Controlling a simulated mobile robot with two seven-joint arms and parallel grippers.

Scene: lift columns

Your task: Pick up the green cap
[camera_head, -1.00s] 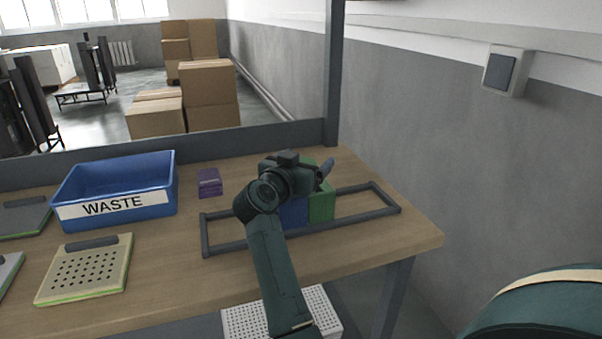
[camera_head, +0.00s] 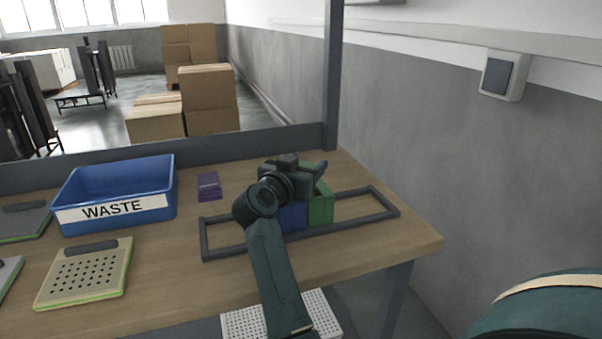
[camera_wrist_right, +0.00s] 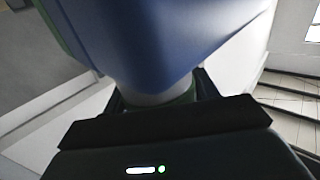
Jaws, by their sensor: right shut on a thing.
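My right gripper (camera_head: 306,178) is over the framed area on the table, by the blue box (camera_head: 293,217) and the green box (camera_head: 321,207). In the right wrist view a green cap-like ring (camera_wrist_right: 172,105) sits between the dark fingers, which are shut on it. A white neck shows just above the ring, and a large blue body (camera_wrist_right: 150,40) fills the view above that. My arm hides the cap in the head view. My left gripper is not in view.
A dark rail frame (camera_head: 362,212) surrounds the boxes. A perforated plate (camera_head: 85,275) lies in front of the bin. The table's right end is clear, near the grey wall.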

